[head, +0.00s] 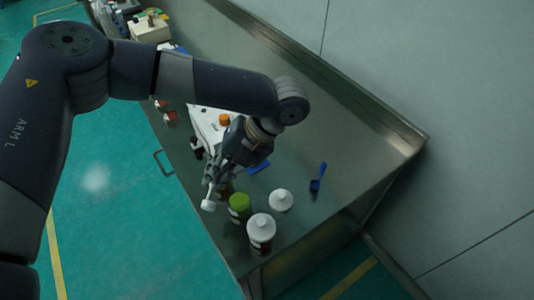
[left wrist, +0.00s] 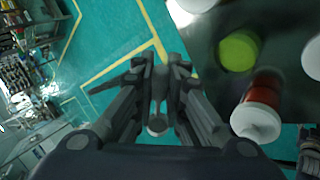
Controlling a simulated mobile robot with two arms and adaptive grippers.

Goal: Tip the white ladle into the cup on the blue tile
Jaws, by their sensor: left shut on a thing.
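My left gripper (head: 214,180) is shut on the white ladle, whose pale round bowl (head: 208,205) hangs below the fingers, out near the table's front edge. In the left wrist view the gripper (left wrist: 158,85) points away from me, with the ladle bowl (left wrist: 157,126) between its fingers. A strip of the blue tile (head: 259,167) shows on the table right of the gripper; the rest is hidden behind it. I cannot make out a cup on the tile.
A green-lidded jar (head: 239,203), a white-lidded jar (head: 261,229) and another white-lidded container (head: 281,200) stand close right of the ladle. A red-brown jar (left wrist: 262,92) stands beside the green lid (left wrist: 240,51). A blue scoop (head: 317,180) lies farther right. The table's right end is clear.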

